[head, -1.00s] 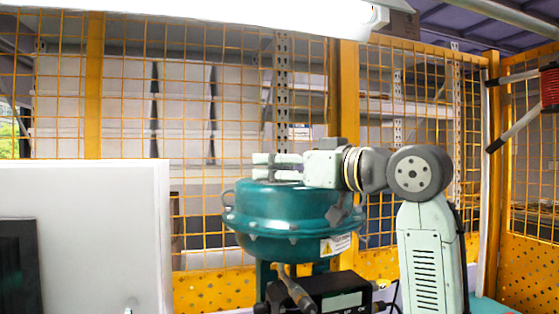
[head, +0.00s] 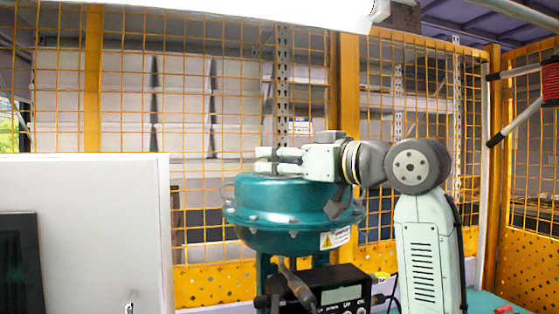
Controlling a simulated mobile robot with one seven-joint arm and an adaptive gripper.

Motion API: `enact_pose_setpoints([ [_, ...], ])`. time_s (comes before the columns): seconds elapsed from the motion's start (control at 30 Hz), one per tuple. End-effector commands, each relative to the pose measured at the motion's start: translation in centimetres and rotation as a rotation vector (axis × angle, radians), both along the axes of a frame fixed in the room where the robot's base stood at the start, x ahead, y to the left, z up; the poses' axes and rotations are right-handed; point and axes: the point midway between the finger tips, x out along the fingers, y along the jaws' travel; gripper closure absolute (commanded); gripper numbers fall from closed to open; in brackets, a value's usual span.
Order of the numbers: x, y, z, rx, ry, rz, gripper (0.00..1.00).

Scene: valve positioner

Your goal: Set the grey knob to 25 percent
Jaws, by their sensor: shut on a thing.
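My gripper (head: 278,160) reaches in from the right above the teal domed actuator (head: 290,228), its fingers level and pointing left. The fingers are close together and shut on a small grey piece, seemingly the grey knob, which is mostly hidden by them. Its pointer and any scale marks cannot be read. Below the dome is a black box (head: 345,277) with a small display (head: 343,295) and buttons along the lower edge. The display's reading cannot be made out.
A white panel (head: 90,220) stands at the left, with a dark screen-like piece (head: 17,265) at its edge. A yellow mesh fence (head: 345,100) closes off the back. A cable runs by the box's right side. Open air surrounds the gripper above.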

Motion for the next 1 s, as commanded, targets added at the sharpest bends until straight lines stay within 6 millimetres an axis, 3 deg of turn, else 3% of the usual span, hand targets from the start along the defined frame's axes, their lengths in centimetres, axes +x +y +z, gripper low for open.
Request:
enact_pose_setpoints([
  [0.17,-0.03,0.07,-0.14,-0.003,-0.001,-0.021,0.92],
  [0.5,0.01,0.04,-0.17,-0.004,-0.001,-0.260,0.92],
  [0.83,0.04,-0.04,-0.02,-0.001,0.001,-0.281,0.92],
  [0.87,0.05,-0.05,-0.02,-0.001,0.001,-0.280,0.64],
  [1.0,0.04,-0.04,-0.01,-0.001,0.001,-0.280,0.54],
])
